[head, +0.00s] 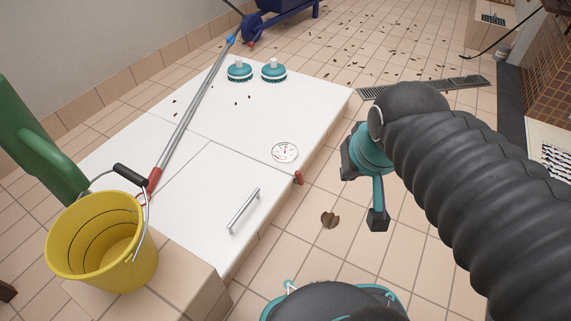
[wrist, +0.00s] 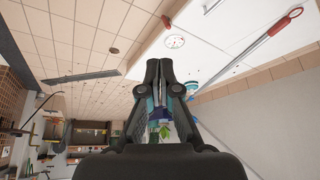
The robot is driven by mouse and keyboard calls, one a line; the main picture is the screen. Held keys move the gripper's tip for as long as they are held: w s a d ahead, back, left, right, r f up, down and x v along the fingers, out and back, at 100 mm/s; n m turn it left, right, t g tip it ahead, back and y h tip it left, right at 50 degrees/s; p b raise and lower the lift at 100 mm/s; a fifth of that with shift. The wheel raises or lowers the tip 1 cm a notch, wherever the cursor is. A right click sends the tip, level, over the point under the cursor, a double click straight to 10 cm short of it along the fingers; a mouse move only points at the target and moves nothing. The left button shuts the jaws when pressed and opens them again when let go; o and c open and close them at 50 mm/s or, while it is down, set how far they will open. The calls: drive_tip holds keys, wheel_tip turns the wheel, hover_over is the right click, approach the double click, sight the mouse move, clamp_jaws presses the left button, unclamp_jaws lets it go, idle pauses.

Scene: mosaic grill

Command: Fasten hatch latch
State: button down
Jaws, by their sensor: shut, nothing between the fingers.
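The hatch is a white panel with a silver bar handle (head: 243,211) and a round dial gauge (head: 285,152). A small red latch (head: 298,178) sits at the hatch's right edge, near the gauge. The latch also shows small in the wrist view (wrist: 166,21), beside the gauge (wrist: 175,41). The hatch looks closed; I cannot tell how the latch engages. My gripper (wrist: 159,65) is shut and empty, apart from the latch. In the head view my arm hangs right of the hatch, and the fingers are not clear there.
A yellow bucket (head: 84,253) stands on a tiled block left of the hatch. A long pole (head: 190,125) lies across the white top. Two teal brushes (head: 240,74) (head: 273,74) sit at its back. Tiled floor right of the hatch is mostly clear, with a brown leaf (head: 330,220).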

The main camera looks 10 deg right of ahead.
drive_tip(key=w+m+g+p, duration=0.1)
drive_tip(key=w+m+p, duration=0.1)
drive_tip(key=w, duration=1.1)
drive_tip(key=m+g+p, duration=0.2)
drive_tip(key=m+p, duration=0.1)
hover_over(300, 178)
drive_tip(key=d, duration=0.3)
drive_tip(key=s+f+x, duration=0.1)
drive_tip(key=s+x, duration=0.2)
drive_tip(key=x, duration=1.2)
drive_tip(key=w+f+m+g+p, duration=0.1)
drive_tip(key=w+f, duration=0.2)
drive_tip(key=f, duration=0.4)
drive_tip(key=w+f+m+p, duration=0.1)
drive_tip(key=w+f, duration=0.2)
drive_tip(key=f, duration=0.4)
drive_tip(key=shift+h, duration=0.4)
drive_tip(key=f, duration=0.3)
drive_tip(key=s+f, duration=0.1)
drive_tip(key=f, duration=0.3)
drive_tip(key=a+f+b, duration=0.1)
drive_tip(key=f, duration=0.3)
drive_tip(key=shift+s+a, duration=0.1)
drive_tip(key=shift+s, duration=0.15)
drive_tip(key=shift+s+a+f, duration=0.3)
drive_tip(key=shift+s+a, duration=0.05)
drive_tip(key=shift+s, duration=0.15)
